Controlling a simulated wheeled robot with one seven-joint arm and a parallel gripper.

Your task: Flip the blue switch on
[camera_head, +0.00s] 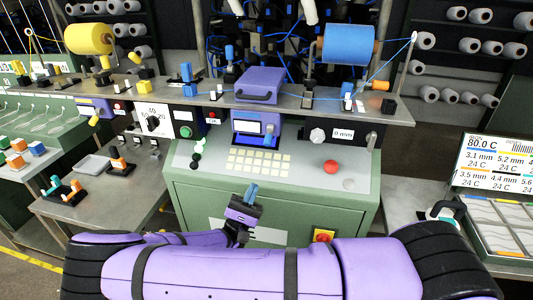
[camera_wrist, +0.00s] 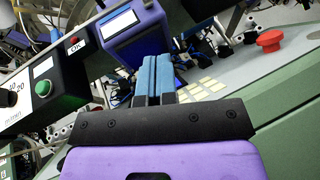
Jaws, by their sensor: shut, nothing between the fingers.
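A small blue lever switch (camera_head: 268,139) sits at the lower front of the purple box with a screen (camera_head: 252,126), above the green cabinet. My gripper (camera_head: 251,190) is shut and empty in front of the cabinet's sloped panel, below and slightly left of the switch and apart from it. Its blue fingertips (camera_wrist: 155,72) are pressed together in the wrist view and point toward the panel. The purple box also shows in the wrist view (camera_wrist: 146,42), just beyond the fingers. I cannot make out the switch clearly there; the fingers may hide part of it.
The sloped panel (camera_head: 300,165) carries pale yellow keys (camera_head: 259,162) and a red mushroom button (camera_head: 331,167). A black box with a green button (camera_head: 186,131) stands left. A metal shelf (camera_head: 330,105) with a purple case (camera_head: 260,85) overhangs the panel. Free air lies between gripper and panel.

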